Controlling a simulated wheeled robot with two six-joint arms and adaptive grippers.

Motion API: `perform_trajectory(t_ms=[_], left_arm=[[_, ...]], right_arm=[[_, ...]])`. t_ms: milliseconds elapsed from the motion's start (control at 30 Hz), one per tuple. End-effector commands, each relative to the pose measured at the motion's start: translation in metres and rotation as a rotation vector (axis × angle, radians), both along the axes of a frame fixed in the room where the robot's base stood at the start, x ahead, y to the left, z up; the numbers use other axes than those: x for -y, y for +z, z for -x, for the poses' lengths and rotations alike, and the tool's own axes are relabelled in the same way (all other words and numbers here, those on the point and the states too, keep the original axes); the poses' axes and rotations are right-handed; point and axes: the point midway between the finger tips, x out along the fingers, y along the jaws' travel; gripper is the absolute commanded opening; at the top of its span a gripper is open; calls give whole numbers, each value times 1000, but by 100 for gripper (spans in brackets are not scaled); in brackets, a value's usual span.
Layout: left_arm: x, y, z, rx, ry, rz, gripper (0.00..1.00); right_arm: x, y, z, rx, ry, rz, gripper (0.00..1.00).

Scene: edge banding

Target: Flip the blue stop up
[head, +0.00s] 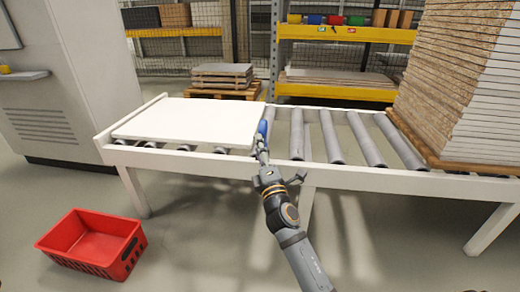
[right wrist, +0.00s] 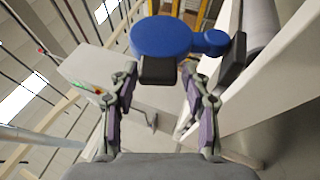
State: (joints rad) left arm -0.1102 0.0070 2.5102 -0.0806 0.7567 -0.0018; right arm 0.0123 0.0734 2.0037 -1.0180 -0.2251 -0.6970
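The blue stop (head: 262,129) is at the right end of the white board (head: 190,121), by the near side of the roller conveyor. In the right wrist view the blue stop (right wrist: 167,38) shows as a large round disc with a smaller round end to its right. My right gripper (head: 262,152) reaches over the near rail, right at the stop. In the right wrist view my right gripper (right wrist: 195,66) has its dark pads apart, with the stop's narrower part seen between or just beyond them. I cannot tell whether they touch it. My left gripper is not in view.
The conveyor's near rail (head: 370,180) runs beneath my right gripper. Bare rollers (head: 333,138) lie right of the stop, then a tall panel stack (head: 455,90). A red crate (head: 92,243) stands on the floor at left. A grey machine (head: 70,75) stands behind it.

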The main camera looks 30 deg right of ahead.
Motion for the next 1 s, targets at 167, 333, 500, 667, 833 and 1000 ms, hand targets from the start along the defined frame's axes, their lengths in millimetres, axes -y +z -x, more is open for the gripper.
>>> perform_trajectory(t_ms=[167,333,500,667,833,1000], left_arm=[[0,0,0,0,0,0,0],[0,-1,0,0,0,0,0],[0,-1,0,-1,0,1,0],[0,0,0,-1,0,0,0],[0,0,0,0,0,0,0],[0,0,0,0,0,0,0]], right_arm=[[0,0,0,1,0,0,60],[0,0,1,1,1,1,60],[-3,-7,17,-1,1,0,60],[-10,-21,56,-5,0,1,60],[-15,-30,83,-3,-1,1,60],[-17,-35,99,0,-1,1,60]])
